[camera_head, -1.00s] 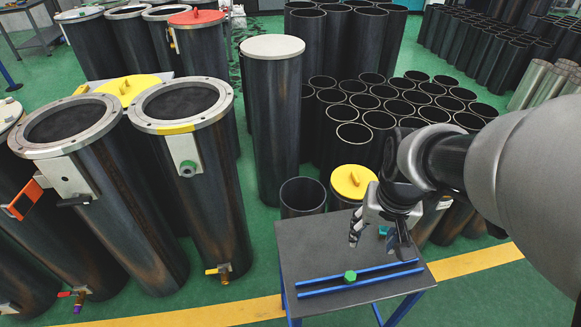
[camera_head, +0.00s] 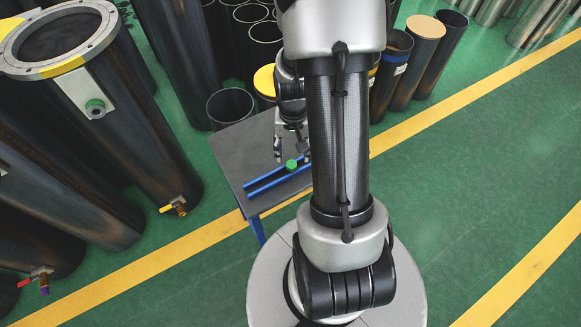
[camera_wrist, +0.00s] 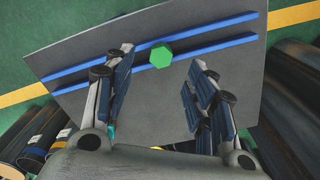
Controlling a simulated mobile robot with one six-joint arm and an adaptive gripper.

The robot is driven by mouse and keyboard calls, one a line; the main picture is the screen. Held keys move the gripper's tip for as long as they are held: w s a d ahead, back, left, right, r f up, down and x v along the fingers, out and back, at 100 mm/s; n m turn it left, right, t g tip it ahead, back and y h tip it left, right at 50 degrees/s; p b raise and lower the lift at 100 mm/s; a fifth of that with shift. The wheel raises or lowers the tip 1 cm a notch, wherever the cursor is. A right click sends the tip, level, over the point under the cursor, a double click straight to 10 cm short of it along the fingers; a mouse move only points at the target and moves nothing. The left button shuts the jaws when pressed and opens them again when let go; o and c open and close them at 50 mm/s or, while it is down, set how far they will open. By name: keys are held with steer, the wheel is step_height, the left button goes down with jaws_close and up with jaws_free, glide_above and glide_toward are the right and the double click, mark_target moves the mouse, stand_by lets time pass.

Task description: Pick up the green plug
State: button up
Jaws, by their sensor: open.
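The green plug (camera_wrist: 161,55) sits on the two blue rails (camera_wrist: 205,43) of a small dark grey table (camera_wrist: 195,75), bridging the gap between them. In the head view the plug (camera_head: 291,165) lies just below my gripper (camera_head: 291,155). In the wrist view my gripper (camera_wrist: 158,75) is open and empty, its two fingers spread wide, and the plug shows between and beyond the fingertips. The fingers are apart from it. My arm hides the right part of the table in the head view.
Tall dark flanged cylinders (camera_head: 110,110) stand left of the table. Dark open tubes (camera_head: 230,106) and a yellow-capped cylinder (camera_head: 264,80) stand behind the table. The green floor with yellow lines at the right is clear.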

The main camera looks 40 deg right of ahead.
mark_target(292, 166)
step_height(292, 166, down, 8)
steer(key=b, duration=0.3)
steer(key=shift+w+a, duration=0.15)
steer(key=shift+c, duration=0.6)
steer(key=c, duration=1.1)
